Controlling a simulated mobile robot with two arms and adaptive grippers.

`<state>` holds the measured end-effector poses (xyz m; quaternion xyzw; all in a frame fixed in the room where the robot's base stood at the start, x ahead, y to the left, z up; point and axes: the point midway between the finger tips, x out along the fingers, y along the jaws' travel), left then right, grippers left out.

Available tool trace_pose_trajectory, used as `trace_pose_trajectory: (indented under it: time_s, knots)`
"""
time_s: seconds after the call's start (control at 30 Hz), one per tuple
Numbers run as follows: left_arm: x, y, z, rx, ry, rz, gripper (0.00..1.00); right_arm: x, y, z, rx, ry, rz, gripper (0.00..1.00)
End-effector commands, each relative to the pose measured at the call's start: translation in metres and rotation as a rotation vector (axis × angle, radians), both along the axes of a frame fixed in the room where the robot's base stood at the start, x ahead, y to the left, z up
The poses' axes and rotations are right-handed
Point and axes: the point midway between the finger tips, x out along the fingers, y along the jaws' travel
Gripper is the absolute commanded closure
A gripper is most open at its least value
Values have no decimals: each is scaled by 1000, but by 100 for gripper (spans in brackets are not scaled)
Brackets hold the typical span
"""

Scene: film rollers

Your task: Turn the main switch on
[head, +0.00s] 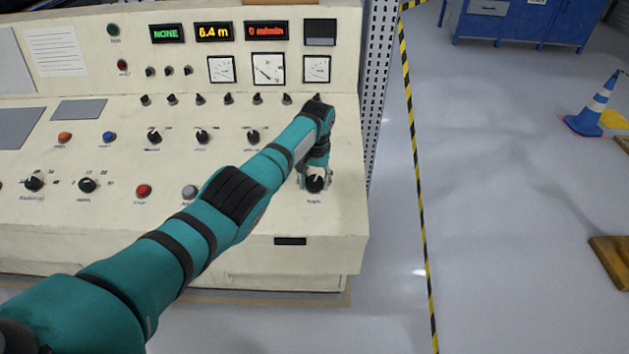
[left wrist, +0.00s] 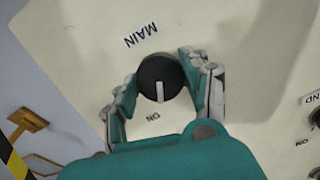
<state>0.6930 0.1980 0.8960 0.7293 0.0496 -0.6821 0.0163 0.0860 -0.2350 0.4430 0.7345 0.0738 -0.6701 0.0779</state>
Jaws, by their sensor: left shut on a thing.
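The main switch (left wrist: 158,76) is a round black knob with a white pointer line, on the cream console panel. In the left wrist view its "MAIN" label (left wrist: 140,35) shows upside down above it. The pointer points down in that view, toward the "ON" mark (left wrist: 153,117). My left gripper (left wrist: 160,82) is shut on the knob, one finger on each side. In the head view the gripper (head: 314,174) is at the lower right of the console, over the knob (head: 316,184). My right gripper is not in view.
The console (head: 300,215) carries several other knobs, coloured buttons, gauges and lit displays. A red button (head: 144,190) and a grey one (head: 189,192) lie left of the switch. Open floor, a yellow-black line (head: 420,200) and a blue cone (head: 592,107) are to the right.

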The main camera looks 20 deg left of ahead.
Motion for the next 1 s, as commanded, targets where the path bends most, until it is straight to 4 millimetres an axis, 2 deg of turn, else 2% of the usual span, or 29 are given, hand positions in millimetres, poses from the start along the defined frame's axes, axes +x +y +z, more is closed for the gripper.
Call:
trace_pose_trajectory:
  time_s: [0.4,0.97,1.0]
  knots:
    - [1,-1,2,40,7,-183,84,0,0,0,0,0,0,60]
    - [2,-1,2,47,7,-209,84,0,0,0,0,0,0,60]
    - [2,-1,2,47,7,-209,47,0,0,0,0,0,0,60]
